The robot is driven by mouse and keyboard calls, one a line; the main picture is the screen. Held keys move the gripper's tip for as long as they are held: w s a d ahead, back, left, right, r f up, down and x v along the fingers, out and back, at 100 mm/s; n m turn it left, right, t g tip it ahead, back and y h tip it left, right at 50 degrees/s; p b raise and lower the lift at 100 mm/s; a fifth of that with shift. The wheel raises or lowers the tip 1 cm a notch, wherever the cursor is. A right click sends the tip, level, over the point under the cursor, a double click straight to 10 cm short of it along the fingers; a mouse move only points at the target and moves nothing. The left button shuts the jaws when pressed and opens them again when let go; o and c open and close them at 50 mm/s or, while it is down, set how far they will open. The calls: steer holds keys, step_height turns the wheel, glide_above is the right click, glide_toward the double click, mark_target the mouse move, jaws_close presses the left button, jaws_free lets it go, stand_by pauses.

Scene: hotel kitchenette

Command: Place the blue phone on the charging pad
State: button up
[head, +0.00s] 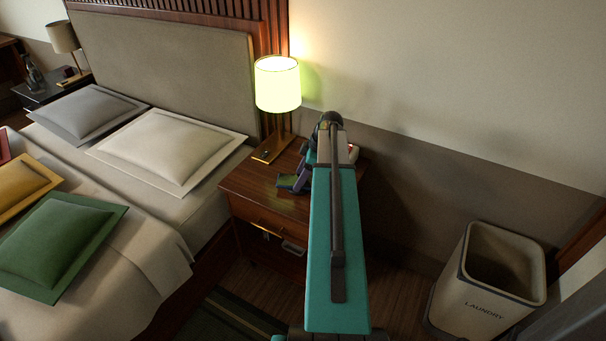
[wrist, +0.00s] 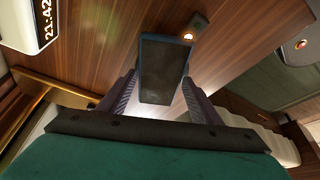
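The blue phone (wrist: 164,72) has a dark face and a thin blue edge. It is between the two fingers of my gripper (wrist: 160,92), which meet its side edges in the wrist view. In the head view my gripper (head: 298,178) and the phone (head: 288,183) are over the nightstand top, partly hidden by my arm. A small dark piece with a glowing orange light (wrist: 197,24) shows just beyond the phone's far end in the wrist view. I cannot tell whether it is part of the charging pad. No other pad surface is clearly visible.
The wooden nightstand (head: 245,190) carries a lit lamp (head: 277,85) at its back left. The wrist view shows a clock (wrist: 41,22) at upper left and a pale device with a red spot (wrist: 298,48) at right. The bed is left; a laundry bin (head: 490,285) stands right.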

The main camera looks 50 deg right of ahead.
steer(key=shift+o, duration=1.2)
steer(key=shift+r, duration=0.2)
steer(key=v, duration=1.2)
steer(key=shift+w, duration=0.1)
steer(key=shift+s, duration=0.2)
